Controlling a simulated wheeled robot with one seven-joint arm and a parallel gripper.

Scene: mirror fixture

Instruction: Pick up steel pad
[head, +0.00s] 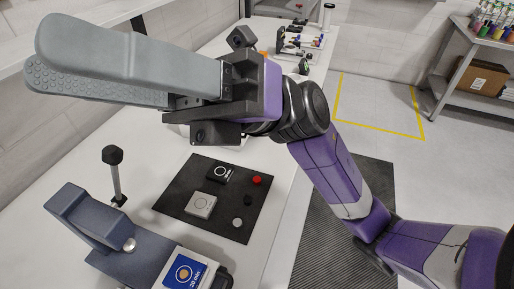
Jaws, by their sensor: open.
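A light grey square pad (201,205) with a faint round mark lies on a black mat (180,219) on the white table; it looks like the steel pad. A black pad (219,173) with a white ring lies just behind it on the same mat. My gripper (36,66) is raised in the foreground at the upper left, its large grey fingers pointing left. It is open, and no object shows between the fingers. In the picture it is above and left of the mat, apart from the pads.
Red (257,180), black and grey round pieces lie along the mat's right side. A dark blue fixture (95,216) stands left of the mat, with a black-knobbed lever (114,168) behind it. A blue-labelled item (184,272) is at the front. More equipment (300,42) stands at the table's far end.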

